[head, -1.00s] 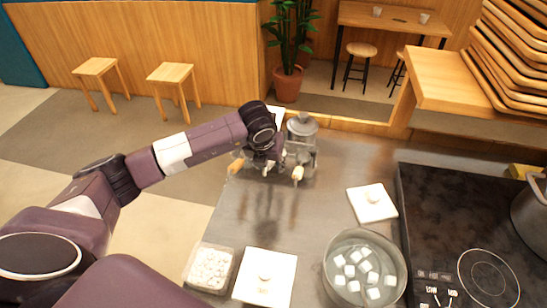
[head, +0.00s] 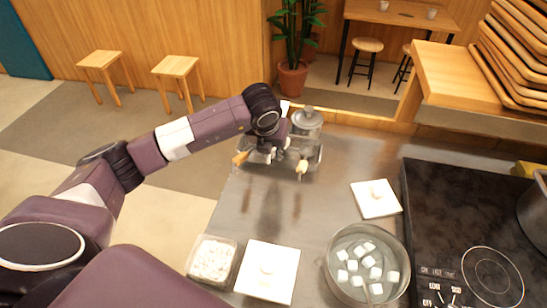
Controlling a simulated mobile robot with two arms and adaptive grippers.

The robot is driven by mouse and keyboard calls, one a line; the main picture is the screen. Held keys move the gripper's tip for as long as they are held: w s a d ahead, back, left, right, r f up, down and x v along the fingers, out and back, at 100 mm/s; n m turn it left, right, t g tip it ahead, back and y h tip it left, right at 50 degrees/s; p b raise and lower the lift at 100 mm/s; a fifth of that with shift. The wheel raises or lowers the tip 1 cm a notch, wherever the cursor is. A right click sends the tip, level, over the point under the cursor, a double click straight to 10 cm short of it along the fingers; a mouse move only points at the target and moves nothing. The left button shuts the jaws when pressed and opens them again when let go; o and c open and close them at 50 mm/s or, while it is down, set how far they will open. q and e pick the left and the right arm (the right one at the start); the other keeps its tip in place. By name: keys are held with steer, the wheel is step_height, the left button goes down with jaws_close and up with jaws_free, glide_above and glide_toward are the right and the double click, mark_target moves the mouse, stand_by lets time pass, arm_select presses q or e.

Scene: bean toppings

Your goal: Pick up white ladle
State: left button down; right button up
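My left arm reaches in from the left to a metal holder with a grey lidded canister (head: 306,122) at the counter's far edge. My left gripper (head: 272,154) points down at the holder, and its fingers are small and partly hidden by the wrist. A tan handle (head: 240,158) sticks out left of the gripper, and a pale handle (head: 302,167) sticks out to its right. A small pale piece shows between the fingers. I cannot tell whether it is the white ladle's handle or part of the gripper. My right gripper is not in view.
A steel bowl (head: 335,280) with white cubes stands at the front. Nearby are a clear container (head: 212,260) of pale bits and two white lids (head: 268,271) (head: 376,198). A black cooktop (head: 450,220) with a pot (head: 536,205) is at right. The middle counter is clear.

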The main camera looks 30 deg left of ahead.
arm_select(q)
step_height(320, 180, up, 18)
steer(key=b, duration=0.3)
steer(key=shift+b, duration=0.4)
steer(key=shift+f, duration=0.1)
